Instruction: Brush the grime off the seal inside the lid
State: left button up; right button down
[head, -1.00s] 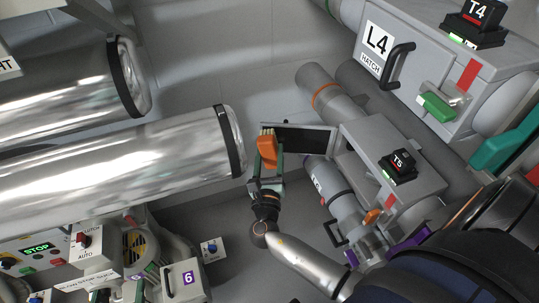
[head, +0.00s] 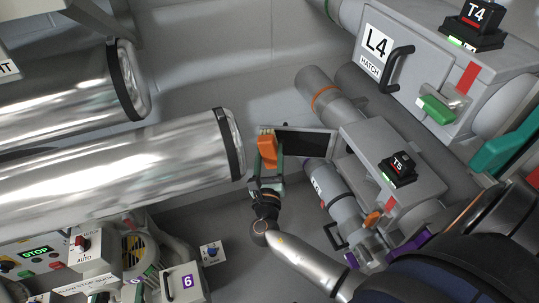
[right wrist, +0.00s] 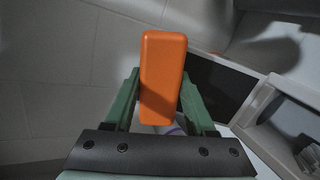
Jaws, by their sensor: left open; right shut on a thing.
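My right gripper (head: 268,172) is shut on the orange handle of a brush (head: 267,150), whose pale bristles point away from the gripper. In the right wrist view the orange handle (right wrist: 162,80) stands between the green fingers. The open lid (head: 303,132) of the grey T5 housing (head: 370,140) swings out to the left. Its inner face shows a dark panel (head: 305,144) in a light frame. The brush is at the lid's left end; I cannot tell whether the bristles touch it. Grime on the seal is too small to make out. My left gripper is not in view.
A large shiny cylinder (head: 110,170) ends just left of the brush. A grey tube with an orange ring (head: 325,92) lies behind the lid. The L4 hatch box (head: 440,70) stands at upper right. A box marked 6 (head: 186,282) is at lower left.

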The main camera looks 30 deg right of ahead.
jog(key=shift+w+d, duration=0.3)
jog(key=shift+w, duration=0.1)
jog(key=shift+s+d+r+p, duration=0.1)
jog(key=shift+s+d+p, duration=0.25)
jog(key=shift+s+d, duration=0.25)
jog(key=shift+s+d+p, duration=0.4)
jog(key=shift+s+d, duration=0.3)
jog(key=shift+d, duration=0.3)
jog(key=shift+w+a+b, duration=0.45)
jog(key=shift+w+a, duration=1)
jog(key=shift+a, duration=0.1)
jog(key=shift+r, duration=0.1)
